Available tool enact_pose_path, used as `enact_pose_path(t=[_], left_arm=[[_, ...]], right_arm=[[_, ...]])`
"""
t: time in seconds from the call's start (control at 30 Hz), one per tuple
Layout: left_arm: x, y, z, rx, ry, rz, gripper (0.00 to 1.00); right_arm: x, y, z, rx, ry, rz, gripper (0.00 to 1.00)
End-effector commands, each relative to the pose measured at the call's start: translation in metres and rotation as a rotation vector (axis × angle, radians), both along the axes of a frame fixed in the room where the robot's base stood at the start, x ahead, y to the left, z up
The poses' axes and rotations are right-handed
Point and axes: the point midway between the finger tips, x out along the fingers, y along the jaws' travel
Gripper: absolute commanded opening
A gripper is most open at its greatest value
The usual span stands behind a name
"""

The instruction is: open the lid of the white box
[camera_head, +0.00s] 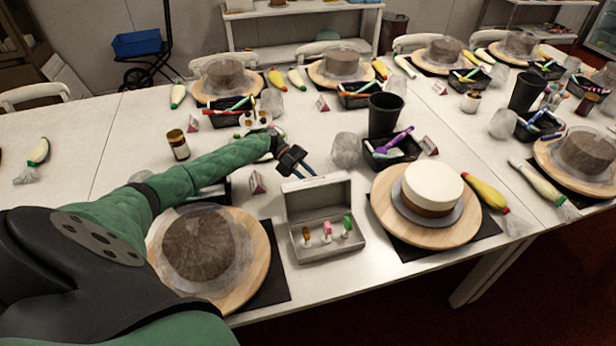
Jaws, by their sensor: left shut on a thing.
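The white box (329,245) stands on the table between two cake turntables. Its lid (318,203) is raised at the back, close to upright, and the inside is exposed. Inside the box are three small items with brown, pink and green tops. My left gripper (307,170) reaches in from the left behind the box. Its fingers are shut at the upper edge of the raised lid; the exact contact is small and partly hidden. My right gripper is not in view.
A turntable with a brown cake (207,248) is left of the box, under my arm. One with a white-topped cake (432,188) is close on the right. A black cup (384,114) and a tool tray (392,155) stand behind. The table's front edge is close.

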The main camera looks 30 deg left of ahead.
Motion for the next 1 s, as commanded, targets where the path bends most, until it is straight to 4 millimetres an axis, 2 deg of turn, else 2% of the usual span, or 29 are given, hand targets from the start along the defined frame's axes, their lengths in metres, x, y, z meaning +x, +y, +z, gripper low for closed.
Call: enact_pose_path(t=[0.3,0.73,0.77,0.83,0.87,1.0], left_arm=[[-0.011,-0.011,0.018,0.127,-0.105,-0.001,0.0],[-0.012,-0.014,0.021,0.147,-0.125,0.001,0.0],[-0.012,-0.014,0.021,0.147,-0.125,0.001,0.26],[-0.012,-0.014,0.021,0.147,-0.125,0.001,0.4],[-0.012,-0.014,0.021,0.147,-0.125,0.001,0.43],[-0.012,-0.014,0.021,0.147,-0.125,0.001,0.43]], right_arm=[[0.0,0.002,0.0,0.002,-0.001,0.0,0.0],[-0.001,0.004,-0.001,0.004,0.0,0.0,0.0],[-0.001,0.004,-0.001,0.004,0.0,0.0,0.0],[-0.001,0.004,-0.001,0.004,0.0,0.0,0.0],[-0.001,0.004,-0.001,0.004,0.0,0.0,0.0],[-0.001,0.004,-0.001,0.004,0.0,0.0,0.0]])
